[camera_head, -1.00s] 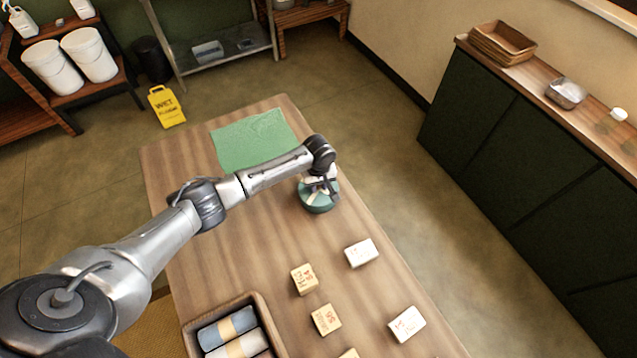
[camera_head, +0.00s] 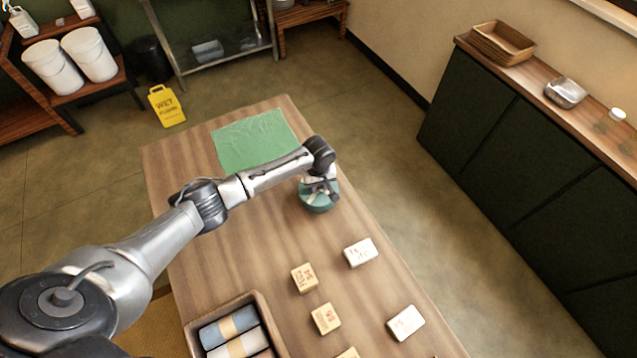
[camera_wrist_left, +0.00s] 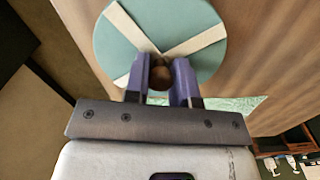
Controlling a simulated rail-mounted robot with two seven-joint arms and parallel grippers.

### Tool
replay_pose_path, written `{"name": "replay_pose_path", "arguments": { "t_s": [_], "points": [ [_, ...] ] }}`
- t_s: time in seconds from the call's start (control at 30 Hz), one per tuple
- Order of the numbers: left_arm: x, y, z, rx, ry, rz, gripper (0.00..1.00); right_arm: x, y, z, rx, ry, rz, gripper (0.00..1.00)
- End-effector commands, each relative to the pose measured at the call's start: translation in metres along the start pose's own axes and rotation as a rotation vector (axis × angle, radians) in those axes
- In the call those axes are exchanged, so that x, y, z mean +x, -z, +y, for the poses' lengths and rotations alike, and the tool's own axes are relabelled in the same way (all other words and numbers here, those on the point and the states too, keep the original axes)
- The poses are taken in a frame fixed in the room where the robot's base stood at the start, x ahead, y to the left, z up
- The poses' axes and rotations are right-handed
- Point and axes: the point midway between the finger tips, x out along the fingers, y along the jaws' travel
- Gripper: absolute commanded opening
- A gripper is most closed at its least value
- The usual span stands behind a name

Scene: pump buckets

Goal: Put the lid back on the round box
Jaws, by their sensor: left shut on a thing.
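The round box (camera_head: 318,206) is teal and stands on the wooden table, near its right edge. Its teal lid with pale crossing bands shows in the left wrist view (camera_wrist_left: 120,50) and has a brown knob (camera_wrist_left: 160,73) in the middle. My left gripper (camera_head: 321,186) is above the box, pointing down. In the left wrist view its two fingers (camera_wrist_left: 160,84) are closed on the knob from both sides. The lid is over the box; whether it rests fully on the rim cannot be told, as the gripper covers much of it. My right gripper does not show.
A green cloth (camera_head: 254,140) lies behind the box. Several small blocks, such as a white one (camera_head: 360,252) and a tan one (camera_head: 304,278), lie nearer. A wooden tray (camera_head: 271,324) holds rolled cloths. The table between cloth and tray is mostly clear.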

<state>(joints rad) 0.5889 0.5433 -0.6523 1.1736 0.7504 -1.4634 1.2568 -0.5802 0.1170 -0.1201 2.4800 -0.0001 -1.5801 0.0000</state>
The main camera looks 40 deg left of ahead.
Motion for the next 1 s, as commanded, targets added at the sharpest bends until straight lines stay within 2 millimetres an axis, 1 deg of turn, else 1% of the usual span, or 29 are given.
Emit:
{"name": "replay_pose_path", "arguments": {
  "t_s": [0.33,0.37,0.4,0.67,0.83,1.0],
  "points": [
    [0.0001,-0.0001,0.0001,0.000,0.000,0.000,0.01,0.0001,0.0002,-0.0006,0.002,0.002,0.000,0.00],
    [0.0001,-0.0001,0.0001,0.000,0.000,0.000,0.25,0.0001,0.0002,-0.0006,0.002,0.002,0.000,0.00],
    [0.0000,-0.0001,0.0002,0.000,0.000,0.000,0.29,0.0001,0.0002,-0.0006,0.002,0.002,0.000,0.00],
    [0.0000,-0.0001,0.0002,0.000,0.000,0.000,0.54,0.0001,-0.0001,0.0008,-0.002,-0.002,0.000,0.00],
    [0.0001,-0.0001,0.0001,0.000,0.000,0.000,0.55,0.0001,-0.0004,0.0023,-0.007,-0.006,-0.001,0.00],
    [0.0001,-0.0001,0.0001,0.000,0.000,0.000,0.71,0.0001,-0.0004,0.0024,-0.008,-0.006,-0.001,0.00]
  ]
}}
